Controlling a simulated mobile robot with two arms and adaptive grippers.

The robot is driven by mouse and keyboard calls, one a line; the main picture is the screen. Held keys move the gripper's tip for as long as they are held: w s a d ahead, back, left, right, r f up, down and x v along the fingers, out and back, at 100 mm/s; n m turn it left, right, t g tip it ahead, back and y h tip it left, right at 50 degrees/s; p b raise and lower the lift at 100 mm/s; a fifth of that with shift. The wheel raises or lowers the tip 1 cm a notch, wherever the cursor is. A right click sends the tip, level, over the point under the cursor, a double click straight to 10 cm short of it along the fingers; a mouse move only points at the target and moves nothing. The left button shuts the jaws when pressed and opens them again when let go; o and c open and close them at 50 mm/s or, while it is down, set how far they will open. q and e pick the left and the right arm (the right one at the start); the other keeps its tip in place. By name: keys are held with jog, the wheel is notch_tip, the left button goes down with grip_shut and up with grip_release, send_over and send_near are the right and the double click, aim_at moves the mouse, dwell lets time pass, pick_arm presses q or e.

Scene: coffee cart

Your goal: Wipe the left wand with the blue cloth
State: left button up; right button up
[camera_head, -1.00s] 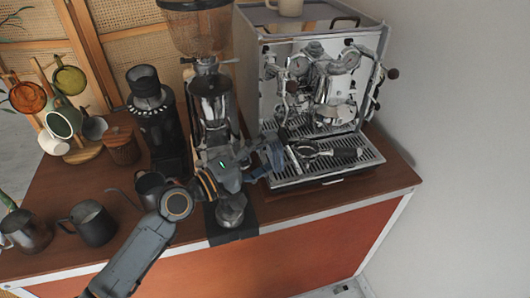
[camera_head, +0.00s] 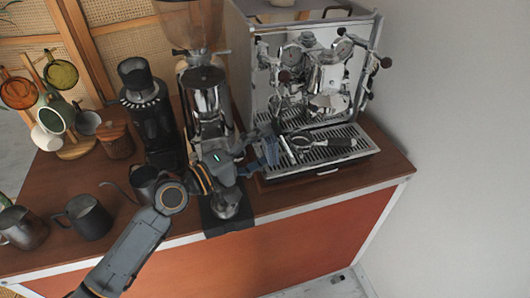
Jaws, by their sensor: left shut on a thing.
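The espresso machine (camera_head: 318,60) stands at the back right of the cart, chrome-fronted. Its left wand is thin and hard to tell from the chrome around the left black knob (camera_head: 285,76). My left gripper (camera_head: 263,152) comes in from the left, at the left front corner of the drip tray (camera_head: 318,153). It is shut on a blue-grey cloth (camera_head: 271,150), which shows only as a small patch at the fingertips. Whether the cloth touches the wand cannot be told. My right gripper is not in view.
A portafilter (camera_head: 301,142) lies on the drip tray. Two grinders (camera_head: 207,95) (camera_head: 150,110) stand left of the machine. A tamper (camera_head: 225,205) on a black mat (camera_head: 238,221) is below my wrist. Metal pitchers (camera_head: 88,216) and a mug rack (camera_head: 76,148) are at left.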

pick_arm(q)
jog(key=shift+w+a+r, duration=0.15)
jog(key=shift+w+r, duration=0.2)
jog(key=shift+r, duration=0.1)
jog(key=shift+s+d+f+b, duration=0.15)
jog(key=shift+s+d+f, duration=0.1)
jog(key=shift+s+f, duration=0.25)
jog(key=shift+s+d+f+b, duration=0.15)
jog(key=shift+s+d+f, duration=0.05)
jog(key=shift+s+f, duration=0.55)
jog(key=shift+a+f+b, duration=0.15)
jog(key=shift+a+b, duration=0.15)
jog(key=s+a+b, duration=0.2)
jog(key=a+b, duration=0.1)
jog(key=a, duration=0.3)
jog(key=shift+s, duration=0.15)
